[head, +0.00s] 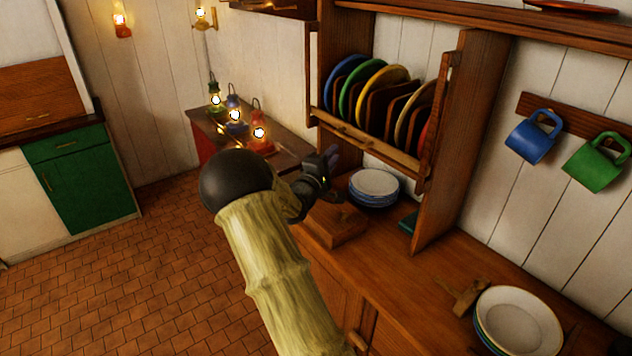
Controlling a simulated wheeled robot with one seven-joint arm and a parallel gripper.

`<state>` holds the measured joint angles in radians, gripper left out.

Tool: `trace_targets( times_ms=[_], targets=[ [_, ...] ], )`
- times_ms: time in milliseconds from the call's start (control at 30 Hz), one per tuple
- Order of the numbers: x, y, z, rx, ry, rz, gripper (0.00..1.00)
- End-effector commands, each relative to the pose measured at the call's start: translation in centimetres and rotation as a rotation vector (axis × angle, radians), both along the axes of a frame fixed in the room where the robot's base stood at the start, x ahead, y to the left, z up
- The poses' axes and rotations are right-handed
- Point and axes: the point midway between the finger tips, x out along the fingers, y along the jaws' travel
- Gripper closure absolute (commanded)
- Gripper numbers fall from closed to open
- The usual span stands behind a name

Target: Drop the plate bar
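The plate bar (372,146) is a wooden rail running across the front of the plate rack, low in front of the standing plates. Blue, green, yellow and other plates (372,82) stand on edge behind it. My gripper (331,160) is dark and sits just below and in front of the bar's left half, at the end of my outstretched arm. It looks close to the bar, but I cannot tell whether it touches. Its fingers are small and dark, so their opening is not clear.
A stack of plates (375,186) stands on the counter (425,275) below the rack. A wooden block (336,224) lies near my wrist. More plates (518,322) are at the right front. Blue (533,137) and green (597,163) mugs hang on the wall. Lit lanterns (235,112) stand behind.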

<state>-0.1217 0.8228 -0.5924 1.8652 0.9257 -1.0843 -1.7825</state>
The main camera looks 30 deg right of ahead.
Motion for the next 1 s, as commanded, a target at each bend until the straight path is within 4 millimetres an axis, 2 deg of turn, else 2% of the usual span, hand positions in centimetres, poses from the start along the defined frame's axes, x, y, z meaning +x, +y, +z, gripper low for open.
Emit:
trace_targets(
  times_ms=[33, 200, 433, 600, 1000],
  targets=[
    [-0.4, 1.1, -0.5, 0.002, 0.001, 0.003, 0.79],
    [-1.9, 4.1, -1.0, 0.001, 0.001, 0.004, 0.79],
    [-3.6, 7.2, -1.6, 0.001, 0.000, 0.003, 0.79],
    [-4.1, 7.9, -1.6, 0.000, 0.000, 0.002, 0.79],
    [-4.0, 8.1, -1.6, 0.000, 0.001, 0.004, 0.79]
  ],
)
